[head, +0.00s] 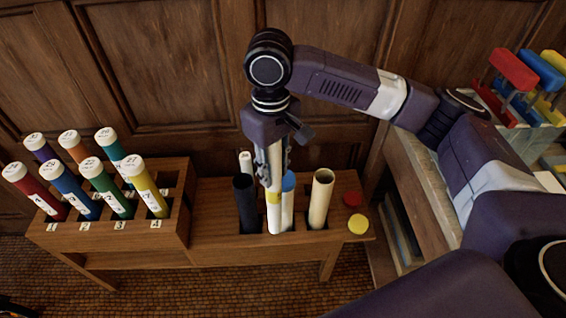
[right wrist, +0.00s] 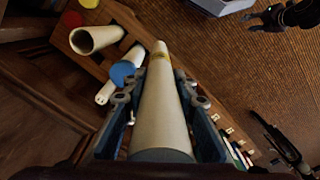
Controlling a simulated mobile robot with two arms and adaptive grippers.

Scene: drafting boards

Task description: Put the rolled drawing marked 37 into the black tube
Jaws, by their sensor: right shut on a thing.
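My right gripper (head: 268,165) is shut on a cream rolled drawing (head: 274,215) with a yellow band, held nearly upright. I cannot read its mark. The roll also runs down the middle of the right wrist view (right wrist: 163,100), between the fingers. The open black tube (head: 246,205) stands upright in the low wooden bench, just left of the roll in the head view. The roll appears outside it; the gap in depth is unclear. I cannot make out the black tube in the right wrist view. A dark piece at the head view's lower left corner may be my left gripper.
A blue-topped tube (head: 288,190) stands close behind the roll, with an open cream tube (head: 320,200) to its right. Another white roll (head: 246,160) stands behind the black tube. Red (head: 353,199) and yellow (head: 358,224) caps lie at right. A rack (head: 120,235) holds several numbered, coloured tubes.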

